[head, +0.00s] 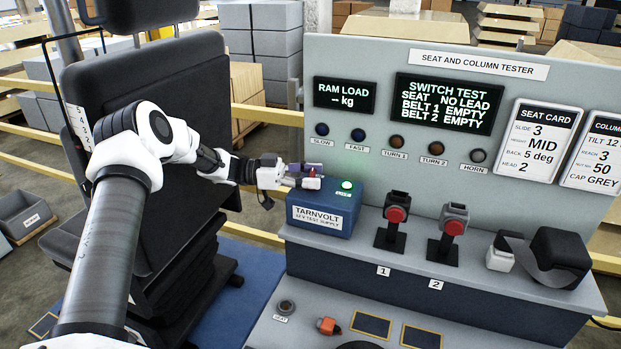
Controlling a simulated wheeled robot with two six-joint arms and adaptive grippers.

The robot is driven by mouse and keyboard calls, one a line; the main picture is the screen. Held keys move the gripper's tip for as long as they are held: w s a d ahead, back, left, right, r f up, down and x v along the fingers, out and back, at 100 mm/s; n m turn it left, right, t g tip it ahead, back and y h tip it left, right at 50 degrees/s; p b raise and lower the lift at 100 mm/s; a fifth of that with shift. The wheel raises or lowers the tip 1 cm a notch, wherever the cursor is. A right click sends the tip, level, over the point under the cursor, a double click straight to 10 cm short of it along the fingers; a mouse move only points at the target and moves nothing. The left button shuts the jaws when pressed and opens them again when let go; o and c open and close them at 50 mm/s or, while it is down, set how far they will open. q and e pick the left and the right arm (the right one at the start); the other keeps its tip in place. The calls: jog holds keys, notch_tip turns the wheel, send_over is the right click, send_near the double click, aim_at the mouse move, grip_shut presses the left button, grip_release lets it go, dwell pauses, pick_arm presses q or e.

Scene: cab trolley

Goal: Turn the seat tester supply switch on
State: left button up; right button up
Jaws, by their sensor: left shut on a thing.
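The blue seat tester supply box (322,218), labelled TARNVOLT, stands at the left end of the tester's shelf. A round green lamp (347,185) on its top glows, above a small label that seems to read LIVE. My left gripper (309,177) reaches in from the left over the box's top left part. It is shut on the supply switch, of which only a small red part (312,172) shows between the fingers. The fingers hide the rest of the switch, so its exact position is unclear. My right gripper is out of view.
The tester panel (370,160) rises behind the box; its screen (445,103) reads SEAT NO LEAD. Two red-buttoned buckle stands (396,218) (453,228) and a black strap roll (558,258) stand to the right. A black seat (150,100) is behind my left arm.

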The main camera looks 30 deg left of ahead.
aim_at(313, 174)
pick_arm(q)
jog(key=shift+f+m+g+h+b, duration=0.35)
jog(key=shift+m+g+h+b, duration=0.3)
jog(key=shift+g, duration=0.35)
jog(key=shift+r+m+g+h+b, duration=0.2)
jog(key=shift+m+g+b, duration=0.25)
jog(key=shift+m+g, duration=0.55)
jog(key=shift+g, duration=0.3)
jog(key=o, duration=1.2)
jog(key=shift+d, duration=0.1)
jog(key=shift+r, duration=0.2)
notch_tip(313, 174, up, 10)
jog(key=shift+w+f, duration=0.1)
jog(key=shift+f, duration=0.05)
